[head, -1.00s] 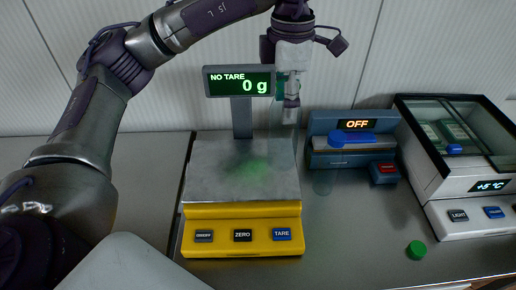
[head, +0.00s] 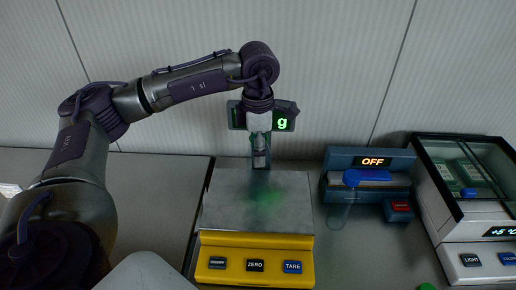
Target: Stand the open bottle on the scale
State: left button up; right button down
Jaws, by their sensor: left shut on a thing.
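The scale has a bare grey metal plate (head: 235,205) on a yellow base (head: 255,245) with several buttons. Its display (head: 283,123) stands behind the plate and is mostly covered by my left gripper; only a green "g" shows. My left gripper (head: 261,158) points down above the back middle of the plate, in front of the display. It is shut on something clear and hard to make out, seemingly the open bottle. I cannot tell whether this touches the plate. A green cap (head: 427,287) lies on the counter at the lower right. My right gripper is not in view.
Right of the scale stands a blue-grey device (head: 340,160) reading "OFF", with a blue lid-like piece (head: 368,177) and a faint clear shape in front. A glass-topped cooler (head: 480,228) is at the far right. The counter (head: 165,190) left of the scale is clear.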

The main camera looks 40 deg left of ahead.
pick_arm(q)
jog(key=shift+a+f, duration=0.1)
jog(key=shift+f, duration=0.7)
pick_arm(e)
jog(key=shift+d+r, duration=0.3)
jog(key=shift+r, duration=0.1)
pick_arm(q)
jog(key=shift+f, duration=0.2)
jog(key=o, duration=1)
jog(key=shift+r, duration=0.1)
jog(key=shift+c, duration=0.2)
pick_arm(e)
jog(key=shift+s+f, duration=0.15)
pick_arm(q)
jog(key=shift+r, duration=0.1)
